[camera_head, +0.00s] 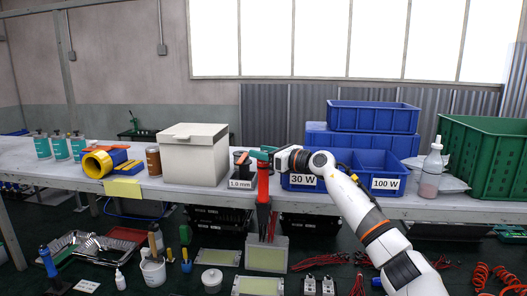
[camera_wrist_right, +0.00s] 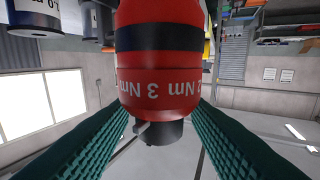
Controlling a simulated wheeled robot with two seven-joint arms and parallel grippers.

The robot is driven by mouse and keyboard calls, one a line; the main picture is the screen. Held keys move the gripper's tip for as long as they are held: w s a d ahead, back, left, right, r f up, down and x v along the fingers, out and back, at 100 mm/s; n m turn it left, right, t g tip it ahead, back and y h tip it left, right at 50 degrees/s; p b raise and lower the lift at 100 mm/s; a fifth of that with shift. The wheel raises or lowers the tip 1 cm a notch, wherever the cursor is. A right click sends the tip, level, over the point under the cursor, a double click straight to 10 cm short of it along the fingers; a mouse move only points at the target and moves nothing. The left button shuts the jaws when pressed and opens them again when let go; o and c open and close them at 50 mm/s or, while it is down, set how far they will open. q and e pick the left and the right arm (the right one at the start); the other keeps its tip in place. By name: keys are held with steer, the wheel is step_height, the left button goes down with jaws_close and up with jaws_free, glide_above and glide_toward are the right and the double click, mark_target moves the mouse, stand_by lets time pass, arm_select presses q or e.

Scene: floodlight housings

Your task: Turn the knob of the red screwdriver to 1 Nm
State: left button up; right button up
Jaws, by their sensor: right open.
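The red screwdriver (camera_head: 263,188) stands upright at the front edge of the bench in the head view. In the right wrist view it appears as a red body (camera_wrist_right: 165,70) with a dark band. Its red ring (camera_wrist_right: 175,92) reads "3 Nm" and "2 Nm", upside down; I see no 1 Nm mark. A dark grey end with a small tab shows below the ring. My right gripper (camera_head: 262,156) is at the screwdriver's top. Its green fingers stand open on either side of the screwdriver, with visible gaps. My left gripper is not in view.
Blue bins labelled "30 W" (camera_head: 303,182) and "100 W" (camera_head: 386,184) stand to the right. A green crate (camera_head: 487,150) and a bottle (camera_head: 431,170) are farther right.

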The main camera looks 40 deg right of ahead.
steer(key=shift+c, duration=0.5)
jaws_close()
steer(key=shift+m+h, duration=0.3)
steer(key=shift+h, duration=0.3)
steer(key=shift+f+m+h+b, duration=0.1)
steer(key=shift+m+h+b, duration=0.6)
steer(key=shift+h+b, duration=0.35)
steer(key=m+h+b, duration=0.1)
steer(key=h+b, duration=0.1)
steer(key=shift+a+f+m+h+b, duration=0.1)
steer(key=shift+m+h+b, duration=0.25)
steer(key=shift+m+b, duration=0.05)
steer(key=shift+h+b, duration=0.3)
steer(key=shift+r+m, duration=0.2)
steer(key=shift+m, duration=0.1)
